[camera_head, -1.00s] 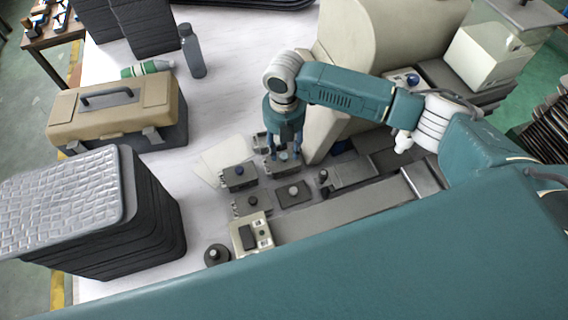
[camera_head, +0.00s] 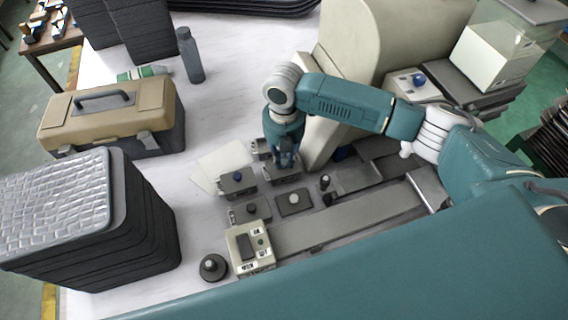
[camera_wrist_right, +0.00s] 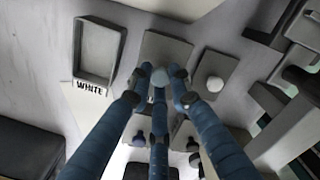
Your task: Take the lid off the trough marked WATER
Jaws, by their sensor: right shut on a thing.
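My right gripper (camera_head: 286,163) points down over one of several small grey troughs beside the panel. In the right wrist view its three blue fingers (camera_wrist_right: 157,85) are shut around a pale blue-grey knob (camera_wrist_right: 159,76) on a flat grey lid (camera_wrist_right: 166,48). I cannot tell whether this lid is lifted off its trough. The label of the held trough is not readable, and no WATER mark can be read. Another trough (camera_wrist_right: 98,50), open and marked WHITE, is to the left. A lid with a white knob (camera_wrist_right: 209,84) is to the right. My left gripper is out of view.
A small switch box (camera_head: 248,268) and a round dark knob (camera_head: 213,267) stand near the front. Pale flat sheets (camera_head: 224,162) lie left of the troughs. A tan toolbox (camera_head: 110,119) and a stack of dark trays (camera_head: 84,220) are farther left. White table is clear between.

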